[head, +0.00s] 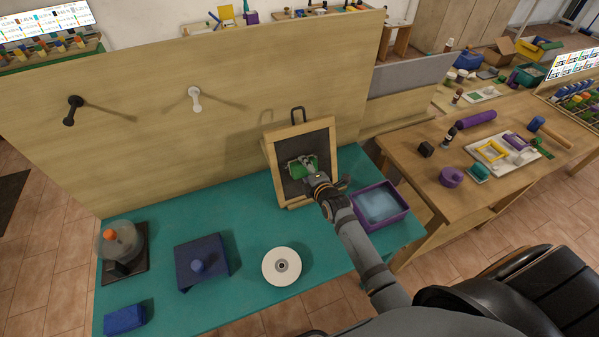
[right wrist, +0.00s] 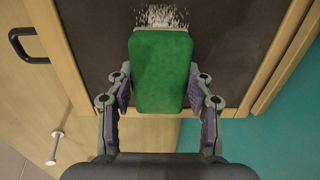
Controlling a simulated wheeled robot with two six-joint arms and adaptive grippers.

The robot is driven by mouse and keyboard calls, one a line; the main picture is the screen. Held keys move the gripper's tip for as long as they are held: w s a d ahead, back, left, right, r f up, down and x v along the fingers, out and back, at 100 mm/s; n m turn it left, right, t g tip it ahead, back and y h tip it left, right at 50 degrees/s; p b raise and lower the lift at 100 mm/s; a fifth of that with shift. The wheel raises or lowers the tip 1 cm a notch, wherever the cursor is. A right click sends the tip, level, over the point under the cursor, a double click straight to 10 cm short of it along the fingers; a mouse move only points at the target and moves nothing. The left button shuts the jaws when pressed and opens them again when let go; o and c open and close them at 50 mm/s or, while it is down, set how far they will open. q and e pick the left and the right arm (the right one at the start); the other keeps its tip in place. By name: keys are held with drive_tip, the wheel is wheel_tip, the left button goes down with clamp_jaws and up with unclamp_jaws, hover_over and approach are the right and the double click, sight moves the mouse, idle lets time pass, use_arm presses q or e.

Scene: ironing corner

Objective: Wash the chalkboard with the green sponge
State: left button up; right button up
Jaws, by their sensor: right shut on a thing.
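The chalkboard (head: 290,184), a dark panel in a wooden frame with a black loop on top, stands tilted back on the teal table. It also fills much of the right wrist view (right wrist: 95,50). My right gripper (head: 311,174) is shut on the green sponge (right wrist: 160,72), gripping it by its sides in front of the board. The sponge also shows in the head view (head: 308,163). It looks close to or against the dark surface; contact is hard to tell. White chalk marks (right wrist: 160,16) show just beyond the sponge's far end. My left gripper is out of view.
A purple tub (head: 363,196) of bluish water stands right of the chalkboard. On the teal table (head: 240,220) are a blue lidded box (head: 216,268), a white disc (head: 272,276), a blue block (head: 125,319) and a clear-domed device (head: 113,240). A wooden panel with pegs rises behind.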

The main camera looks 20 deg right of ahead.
sight(317, 165)
drive_tip(key=shift+w+d, duration=0.1)
drive_tip(key=shift+d, duration=0.9)
drive_tip(key=shift+d+f+b, duration=0.1)
drive_tip(key=shift+d+b, duration=0.4)
drive_tip(key=d+b, duration=0.1)
drive_tip(key=d, duration=0.2)
drive_tip(key=shift+w, duration=0.15)
drive_tip(key=shift+a+b, duration=0.15)
drive_tip(key=shift+b, duration=0.2)
drive_tip(key=shift+a, duration=0.55)
drive_tip(key=shift+a+p, duration=0.5)
drive_tip(key=shift+a, duration=2.85)
drive_tip(key=shift+a+p, duration=0.45)
drive_tip(key=shift+a, duration=1.45)
drive_tip(key=shift+s, duration=0.2)
